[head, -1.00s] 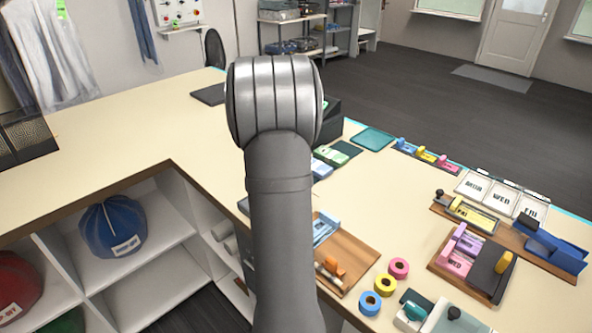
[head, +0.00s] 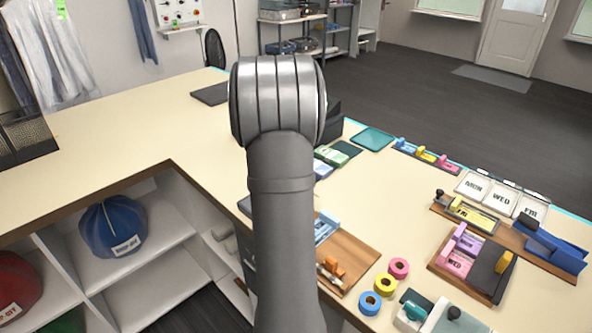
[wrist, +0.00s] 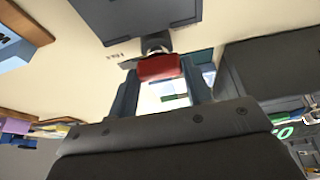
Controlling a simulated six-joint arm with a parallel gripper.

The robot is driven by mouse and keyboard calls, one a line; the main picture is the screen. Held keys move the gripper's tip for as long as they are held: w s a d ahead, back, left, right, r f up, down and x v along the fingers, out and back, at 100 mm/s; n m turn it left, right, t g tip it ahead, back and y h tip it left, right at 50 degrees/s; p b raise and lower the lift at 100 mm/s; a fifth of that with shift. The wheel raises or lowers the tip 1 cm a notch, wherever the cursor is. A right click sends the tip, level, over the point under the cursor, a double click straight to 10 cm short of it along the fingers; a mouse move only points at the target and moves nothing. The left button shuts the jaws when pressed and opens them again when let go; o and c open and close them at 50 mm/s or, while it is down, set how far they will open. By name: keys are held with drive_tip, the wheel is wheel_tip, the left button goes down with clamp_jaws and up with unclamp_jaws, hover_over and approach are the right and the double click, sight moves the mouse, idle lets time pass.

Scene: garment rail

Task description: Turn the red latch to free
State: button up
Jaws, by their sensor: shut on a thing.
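The red latch (wrist: 158,67) shows in the wrist view as a small red block on a round metal pivot, just below a dark grey plate (wrist: 135,15). My gripper (wrist: 160,74) is shut on the latch, with one dark finger at each side of it. Small dark lettering (wrist: 115,57) sits on the pale surface left of the pivot, too small to read surely. In the head view my arm hides the gripper and the latch.
In the wrist view a dark box (wrist: 265,65) stands close to the right of my fingers. In the head view the counter (head: 110,135) holds tape rolls (head: 384,285), a wooden board (head: 350,262) and label trays to the right of my arm. Its left part is mostly clear.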

drive_tip(key=o, duration=1)
drive_tip(key=v, duration=1.7)
drive_tip(key=shift+s+r, duration=0.1)
drive_tip(key=shift+r, duration=0.1)
drive_tip(key=x, duration=1.7)
drive_tip(key=shift+f, duration=0.3)
drive_tip(key=shift+r, duration=0.1)
